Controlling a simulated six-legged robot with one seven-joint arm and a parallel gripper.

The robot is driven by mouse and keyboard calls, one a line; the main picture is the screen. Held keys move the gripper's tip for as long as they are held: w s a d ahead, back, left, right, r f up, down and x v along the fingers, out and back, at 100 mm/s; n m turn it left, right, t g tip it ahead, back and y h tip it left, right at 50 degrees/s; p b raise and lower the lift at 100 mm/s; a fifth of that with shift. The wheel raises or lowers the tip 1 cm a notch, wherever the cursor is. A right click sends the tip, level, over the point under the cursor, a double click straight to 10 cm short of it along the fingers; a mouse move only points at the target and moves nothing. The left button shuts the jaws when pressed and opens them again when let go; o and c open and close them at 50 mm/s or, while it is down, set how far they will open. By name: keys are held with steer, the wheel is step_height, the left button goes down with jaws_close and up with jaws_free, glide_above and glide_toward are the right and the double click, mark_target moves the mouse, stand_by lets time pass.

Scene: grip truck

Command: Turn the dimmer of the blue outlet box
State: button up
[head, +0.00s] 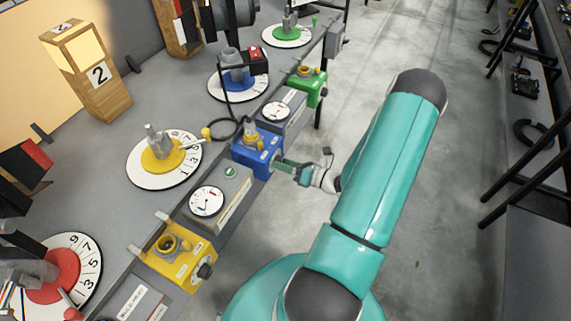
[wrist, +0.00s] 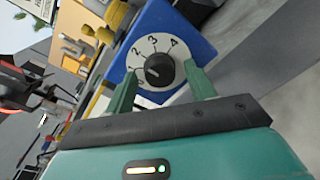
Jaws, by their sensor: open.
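The blue outlet box (head: 258,150) sits at the table's edge in the middle of the head view, between a grey gauge box and another gauge box. In the wrist view the blue box (wrist: 197,42) shows its face with a white numbered dial (wrist: 150,47) and a black dimmer knob (wrist: 159,69). My gripper (head: 283,167) is at the box's right face in the head view. In the wrist view my gripper (wrist: 160,88) is open, with one green finger on each side of the knob. I cannot tell whether the fingers touch it.
A yellow outlet box (head: 178,258) and a green outlet box (head: 308,86) stand along the same edge. A round gauge (head: 207,202) lies between yellow and blue. Numbered discs and a wooden block (head: 90,78) stand on the table. The floor (head: 440,190) beyond my arm is clear.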

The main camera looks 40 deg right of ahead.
steer(key=shift+s, duration=0.1)
steer(key=f+v, duration=0.1)
steer(key=v, duration=1.2)
steer(key=shift+s+r, duration=0.25)
steer(key=shift+r, duration=0.2)
steer(key=shift+d, duration=0.1)
steer(key=w+a+r+n+g+y, duration=0.2)
steer(key=w+a+r+n+g, duration=0.2)
steer(key=a+r+n+g, duration=0.45)
steer(key=w+a+r+n+g+y, duration=0.25)
steer(key=a+r+n+g, duration=0.25)
steer(key=a+r+n, duration=0.55)
steer(key=s+a+r+n+t+h, duration=0.3)
steer(key=a+r+n+h, duration=0.7)
steer(key=n, duration=1.1)
steer(key=shift+s+a+r, duration=0.5)
steer(key=shift+a+r, duration=0.75)
steer(key=shift+r, duration=0.85)
